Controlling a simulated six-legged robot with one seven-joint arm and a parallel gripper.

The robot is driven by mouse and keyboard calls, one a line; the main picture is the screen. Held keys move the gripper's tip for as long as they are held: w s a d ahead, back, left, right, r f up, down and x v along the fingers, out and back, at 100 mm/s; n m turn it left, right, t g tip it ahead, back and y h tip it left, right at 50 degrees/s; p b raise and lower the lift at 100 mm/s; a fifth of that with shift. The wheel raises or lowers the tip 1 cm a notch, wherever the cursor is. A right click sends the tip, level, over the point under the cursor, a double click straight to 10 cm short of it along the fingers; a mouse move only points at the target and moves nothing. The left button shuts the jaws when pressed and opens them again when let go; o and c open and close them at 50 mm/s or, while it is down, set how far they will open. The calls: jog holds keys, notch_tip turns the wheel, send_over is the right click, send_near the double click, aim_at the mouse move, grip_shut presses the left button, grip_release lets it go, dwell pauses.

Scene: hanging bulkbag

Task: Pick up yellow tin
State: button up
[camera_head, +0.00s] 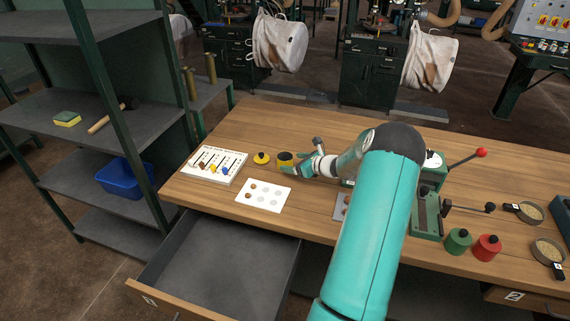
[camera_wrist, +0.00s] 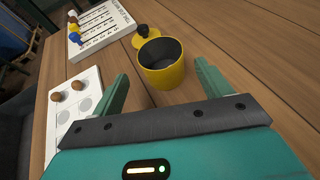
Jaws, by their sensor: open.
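The yellow tin (camera_head: 285,159) stands upright and open-topped on the wooden table, with a dark inside. In the wrist view the yellow tin (camera_wrist: 165,68) is just ahead of my gripper (camera_wrist: 160,92), roughly centred between the two fingers. The fingers are apart and the gripper holds nothing. A yellow lid with a dark knob (camera_wrist: 146,36) lies on the table just beyond the tin; in the head view the lid (camera_head: 262,158) is left of it. In the head view my gripper (camera_head: 312,158) is at the tin's right side; whether they touch cannot be told.
A white board with coloured pegs (camera_head: 216,165) and a white card with brown discs (camera_head: 263,195) lie left of the tin. A green tin (camera_head: 458,240) and a red tin (camera_head: 487,247) stand at right. An open drawer (camera_head: 215,265) juts out below the table.

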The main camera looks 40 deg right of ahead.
aim_at(282, 159)
jog(key=x, duration=0.7)
jog(key=shift+w+d, duration=0.1)
jog(key=shift+d, duration=0.1)
jog(key=shift+r, duration=0.1)
jog(key=c, duration=1.2)
